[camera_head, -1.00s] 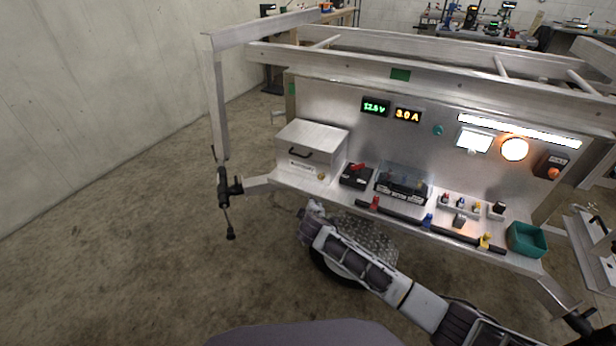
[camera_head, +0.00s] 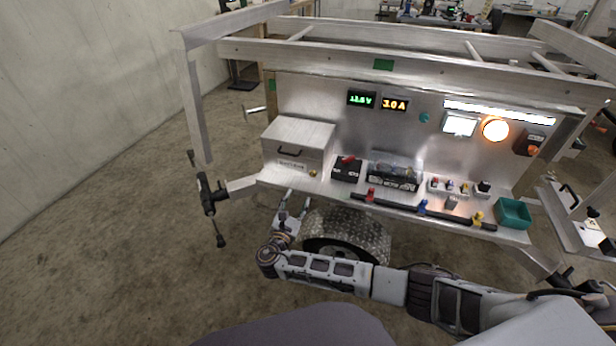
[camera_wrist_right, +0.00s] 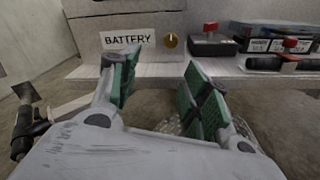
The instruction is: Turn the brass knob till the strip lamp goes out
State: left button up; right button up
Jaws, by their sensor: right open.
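The small brass knob (camera_head: 312,173) sits at the lower right of the battery box's front, above the shelf. It also shows in the right wrist view (camera_wrist_right: 170,41), beyond the fingertips and between their lines. The strip lamp (camera_head: 513,112) at the upper right of the metal panel is lit white. My right gripper (camera_head: 293,203) is below and in front of the shelf edge, fingers pointing up toward the box. In the right wrist view its green-padded fingers (camera_wrist_right: 160,78) are open and empty, apart from the knob. My left gripper is not in view.
The grey battery box (camera_head: 297,142) stands at the shelf's left end. A black switch with a red lever (camera_head: 347,169) is right of the knob. A dark rail (camera_head: 400,207) runs along the shelf front. A wheel (camera_head: 345,235) is beneath. A round orange lamp (camera_head: 495,129) glows.

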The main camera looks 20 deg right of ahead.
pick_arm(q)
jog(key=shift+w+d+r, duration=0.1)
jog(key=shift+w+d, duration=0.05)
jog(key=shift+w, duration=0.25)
pick_arm(e)
jog(key=shift+s+d+r+n+h, duration=0.2)
jog(key=shift+d+n, duration=0.1)
jog(key=shift+n, duration=0.35)
jog(key=shift+s+d+r+n+h, duration=0.1)
jog(key=shift+s+d+n+h, duration=0.15)
jog(key=shift+n, duration=0.4)
jog(key=shift+w+d, duration=0.1)
jog(key=shift+w, duration=0.1)
